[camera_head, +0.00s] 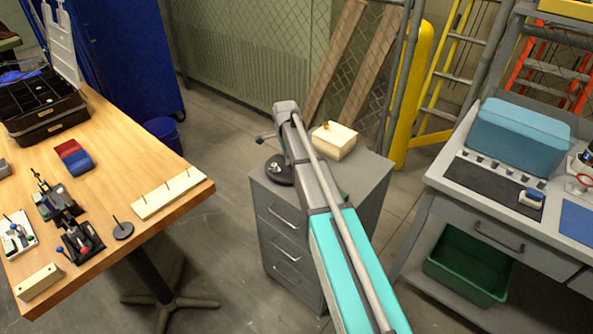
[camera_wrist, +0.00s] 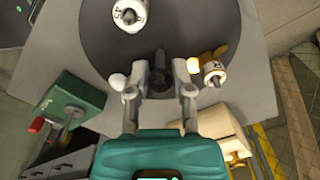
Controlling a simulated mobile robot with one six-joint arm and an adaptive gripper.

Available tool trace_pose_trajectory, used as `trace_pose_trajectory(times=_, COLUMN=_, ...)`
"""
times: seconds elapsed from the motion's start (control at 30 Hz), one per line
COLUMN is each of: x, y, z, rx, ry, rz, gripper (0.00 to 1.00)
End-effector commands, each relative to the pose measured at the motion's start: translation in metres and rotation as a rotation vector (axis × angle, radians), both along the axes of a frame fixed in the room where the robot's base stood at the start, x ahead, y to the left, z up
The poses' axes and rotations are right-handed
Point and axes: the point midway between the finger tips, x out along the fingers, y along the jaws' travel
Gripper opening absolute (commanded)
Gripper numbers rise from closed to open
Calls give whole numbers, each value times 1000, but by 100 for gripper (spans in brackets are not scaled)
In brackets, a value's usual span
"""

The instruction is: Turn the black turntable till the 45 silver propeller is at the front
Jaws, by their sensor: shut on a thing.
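The black turntable (camera_wrist: 190,30) is a dark disc on the grey cabinet top; in the head view its edge (camera_head: 274,174) shows beside my arm. My gripper (camera_wrist: 160,80) is over the disc, its fingers closed about a dark upright post (camera_wrist: 160,62). A white thruster with dark marks (camera_wrist: 128,14) stands at the disc's far left. A second white thruster (camera_wrist: 213,73) with a gold propeller (camera_wrist: 205,60) is right of my fingers. A pale rounded piece (camera_wrist: 117,81) shows left of them, partly hidden. I cannot read which thruster is the 45, nor make out a silver propeller.
A cream box (camera_head: 334,141) with a brass piece on top stands on the grey drawer cabinet (camera_head: 286,228). A green box (camera_wrist: 72,108) with a red knob is left of my gripper in the wrist view. A wooden table (camera_head: 150,165) is at left, a grey workbench (camera_head: 450,180) at right.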

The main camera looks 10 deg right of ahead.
Motion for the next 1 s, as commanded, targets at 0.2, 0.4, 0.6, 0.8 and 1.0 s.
trace_pose_trajectory(times=0.2, x=-4, y=-2, z=0, rx=-4, ry=8, rz=-8, gripper=0)
trace_pose_trajectory(times=0.4, x=-4, y=-2, z=0, rx=-4, ry=8, rz=-100, gripper=0)
trace_pose_trajectory(times=0.6, x=-4, y=-2, z=0, rx=-4, ry=8, rz=-223, gripper=0)
trace_pose_trajectory(times=0.8, x=-4, y=-1, z=0, rx=-4, ry=8, rz=-253, gripper=0)
trace_pose_trajectory(times=1.0, x=-4, y=-1, z=0, rx=-3, ry=8, rz=-251, gripper=45)
